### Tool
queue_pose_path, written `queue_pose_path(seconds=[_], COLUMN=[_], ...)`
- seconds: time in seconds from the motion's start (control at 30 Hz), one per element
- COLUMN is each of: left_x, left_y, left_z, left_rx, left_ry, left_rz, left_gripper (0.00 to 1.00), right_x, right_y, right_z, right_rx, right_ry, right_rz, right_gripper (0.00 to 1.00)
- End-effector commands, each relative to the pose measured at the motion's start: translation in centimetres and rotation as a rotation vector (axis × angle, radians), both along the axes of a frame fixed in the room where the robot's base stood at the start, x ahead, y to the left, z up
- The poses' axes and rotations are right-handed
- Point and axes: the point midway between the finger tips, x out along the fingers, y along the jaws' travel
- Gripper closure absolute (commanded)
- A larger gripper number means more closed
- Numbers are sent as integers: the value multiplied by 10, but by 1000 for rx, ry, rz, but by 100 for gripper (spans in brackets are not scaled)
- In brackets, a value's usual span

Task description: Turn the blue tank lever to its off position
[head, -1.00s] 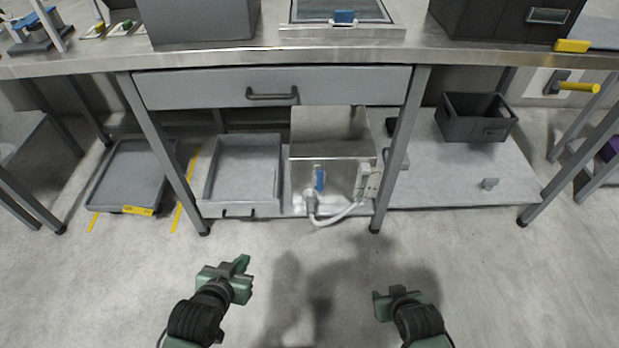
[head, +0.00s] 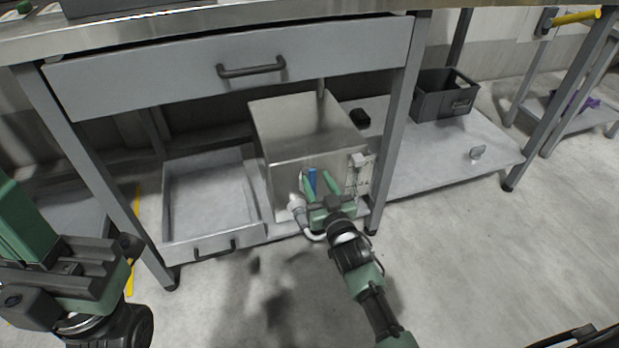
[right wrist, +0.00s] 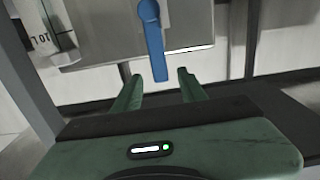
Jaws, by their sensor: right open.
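The tank is a metal box (head: 300,130) on the low shelf under the bench. Its blue lever (head: 312,179) is on the front face and stands upright. In the right wrist view the lever (right wrist: 154,42) hangs down from its round pivot, as that view is turned over. My right gripper (head: 319,184) is open at the tank front. Its fingertips (right wrist: 159,75) appear on either side of the lever's free end, apart from it; whether they reach its depth I cannot tell. My left gripper (head: 75,270) is close to the camera, partly cut off, its fingers unclear.
A white hose plug (head: 297,203) is left of the lever, and a gauge (head: 358,174) is at its right. A grey open tray (head: 210,205) stands left of the tank. The bench drawer (head: 240,70) overhangs above. A dark crate (head: 445,95) is on the right shelf.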

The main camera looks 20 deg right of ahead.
Motion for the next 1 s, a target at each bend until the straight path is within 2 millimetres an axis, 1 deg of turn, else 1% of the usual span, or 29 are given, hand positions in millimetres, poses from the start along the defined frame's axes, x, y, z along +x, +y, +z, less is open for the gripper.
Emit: queue_pose_path(seconds=[0.03,0.1,0.23,0.37,0.6,0.67,0.7,0.73,0.77,1.0], left_x=[-1,-1,-2,-2,-2,-2,-2,-2,-2,-2], left_y=[0,-1,-1,-2,-2,-2,-2,-2,-2,-2], left_z=[-2,1,5,8,9,9,9,9,9,9], left_rx=[1,3,5,6,6,7,7,7,7,7], left_ry=[-17,-32,-53,-60,-61,-60,-60,-60,-60,-60], left_rz=[1,2,3,4,4,4,4,4,4,4], left_gripper=[100,100,100,100,100,100,100,100,100,100], right_x=[10,20,33,39,40,40,40,40,40,40], right_y=[0,1,1,2,2,2,2,2,2,2], right_z=[-3,-3,-3,-2,-1,-1,-1,-1,-1,-1], right_rx=[-1,-1,0,0,0,0,0,0,0,0], right_ry=[-2,-1,2,3,3,3,3,3,3,3], right_rz=[0,0,0,0,0,0,0,0,0,1], right_gripper=[58,58,58,58,58,75,86,94,100,100])
